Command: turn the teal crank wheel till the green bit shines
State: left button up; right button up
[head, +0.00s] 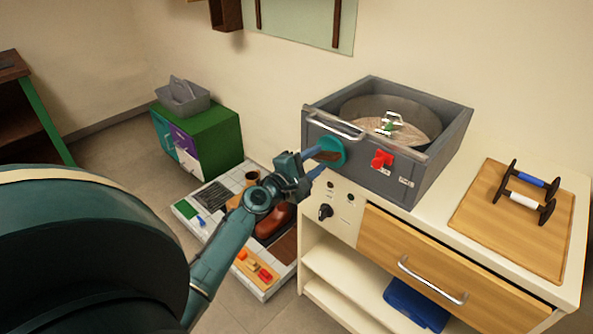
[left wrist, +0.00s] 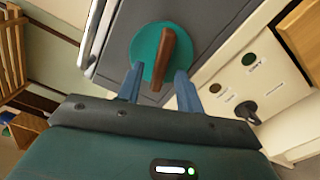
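The teal crank wheel (head: 331,147) is on the front of a grey open-topped box (head: 440,185). In the left wrist view the wheel (left wrist: 146,52) carries a brown bar handle (left wrist: 167,50). My left gripper (head: 318,164) is at the wheel. In the left wrist view its fingers (left wrist: 159,85) are spread, one on each side of the handle's lower end, with gaps visible; contact cannot be told. A dark green round lamp (left wrist: 247,60) on the cream panel looks unlit. A small green piece (head: 391,126) shows inside the box. My right gripper is not in view.
A red part (head: 382,159) is right of the wheel, and a metal bar handle (head: 336,130) is above it. A black knob (head: 325,212) is on the panel below.

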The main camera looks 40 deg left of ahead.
pick_arm(q)
jog(key=s+b, duration=0.1)
jog(key=s, duration=1)
jog(key=shift+s+a+b, duration=0.4)
jog(key=shift+a, duration=0.05)
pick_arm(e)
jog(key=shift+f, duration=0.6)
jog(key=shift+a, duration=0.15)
pick_arm(q)
jog(key=s+d+f+m+g+p, duration=0.2)
jog(key=s+d+f+m, duration=0.2)
jog(key=d+m, duration=0.3)
jog(key=s+d+f+m+g+h+p, duration=0.1)
jog(key=s+d+f+m+g, duration=0.2)
jog(key=d+m, duration=0.5)
jog(key=s+d+f+m+g+h+p, duration=0.1)
jog(key=s+d+f+m+g+p, duration=0.1)
jog(key=s+d+f+m, duration=0.4)
jog(key=s+d+m, duration=0.1)
jog(key=d+m, duration=0.1)
jog(key=m, duration=0.1)
jog(key=shift+p, duration=0.3)
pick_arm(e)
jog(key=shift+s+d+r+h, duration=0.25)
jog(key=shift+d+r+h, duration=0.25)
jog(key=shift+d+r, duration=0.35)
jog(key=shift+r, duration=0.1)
